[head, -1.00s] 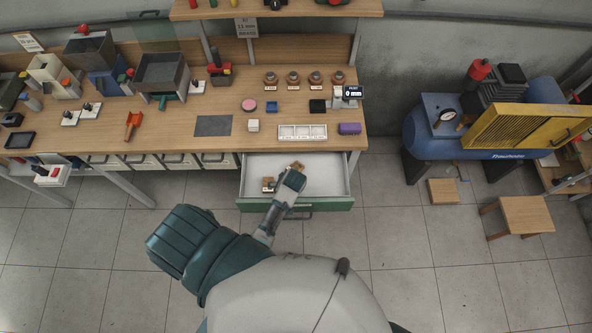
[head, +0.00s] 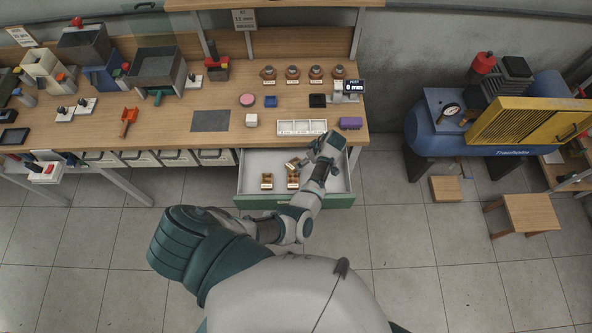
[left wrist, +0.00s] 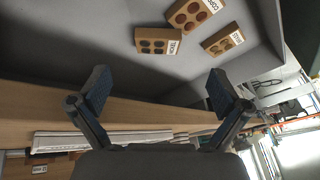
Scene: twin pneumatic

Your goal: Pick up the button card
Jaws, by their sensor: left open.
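Three small brown button cards with dark round buttons and white labels lie in the open drawer (head: 250,165). In the head view one is at the left (head: 267,181), one in the middle (head: 293,180) and one farther back (head: 292,162). In the left wrist view they are a near card (left wrist: 156,40), an upper card (left wrist: 188,14) and a right card (left wrist: 222,41). My left gripper (left wrist: 160,95) is open and empty, apart from the cards, over the drawer's back right. My right gripper is not in view.
The workbench (head: 190,135) is above the drawer. A white compartment tray (head: 303,127) and a purple block (head: 350,123) sit near its edge. The drawer's green front (head: 340,202) is nearest me. A blue compressor (head: 425,130) stands at right.

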